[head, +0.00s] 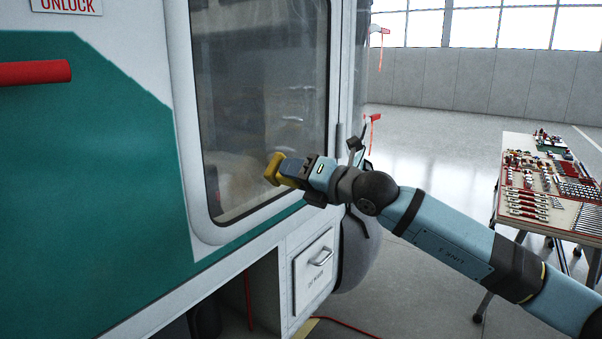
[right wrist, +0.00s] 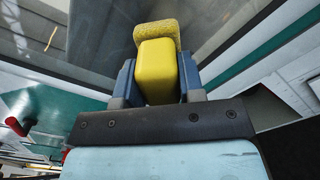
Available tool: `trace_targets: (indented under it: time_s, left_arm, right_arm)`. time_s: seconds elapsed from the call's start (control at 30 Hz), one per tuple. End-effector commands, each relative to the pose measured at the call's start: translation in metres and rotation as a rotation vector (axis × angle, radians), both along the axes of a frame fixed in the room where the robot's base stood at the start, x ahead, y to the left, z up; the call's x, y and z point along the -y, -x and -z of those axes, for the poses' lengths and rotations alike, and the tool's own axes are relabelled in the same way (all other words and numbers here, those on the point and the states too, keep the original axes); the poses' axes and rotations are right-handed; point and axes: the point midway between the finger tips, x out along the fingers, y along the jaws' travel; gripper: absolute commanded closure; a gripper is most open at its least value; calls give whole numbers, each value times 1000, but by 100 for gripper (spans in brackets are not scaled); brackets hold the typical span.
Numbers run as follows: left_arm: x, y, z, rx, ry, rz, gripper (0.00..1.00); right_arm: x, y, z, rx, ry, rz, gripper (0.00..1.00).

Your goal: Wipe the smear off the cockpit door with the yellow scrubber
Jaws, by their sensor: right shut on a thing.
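The cockpit door (head: 183,100) is white and green with a large dark window (head: 255,90). A faint brownish haze (head: 232,178) shows low on the glass; I cannot tell its exact edges. My right gripper (head: 289,171) is shut on the yellow scrubber (head: 272,168) in front of the lower right part of the window. In the right wrist view the scrubber's block (right wrist: 160,72) sits between both fingers, its rough pad (right wrist: 156,34) facing the glass. I cannot tell whether the pad touches the glass. My left gripper is not in view.
A red bar (head: 35,72) sticks out at left. Below the door is a white drawer front with a handle (head: 314,275). A table (head: 560,220) full of small parts stands at right. The hangar floor (head: 440,145) behind is open.

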Motion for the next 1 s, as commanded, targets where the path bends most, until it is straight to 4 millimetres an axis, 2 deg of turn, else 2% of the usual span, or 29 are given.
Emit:
trace_targets:
  time_s: [1.0]
  left_arm:
    - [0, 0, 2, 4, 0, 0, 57]
  right_arm:
    - [-8, -6, 0, 0, -1, -1, 83]
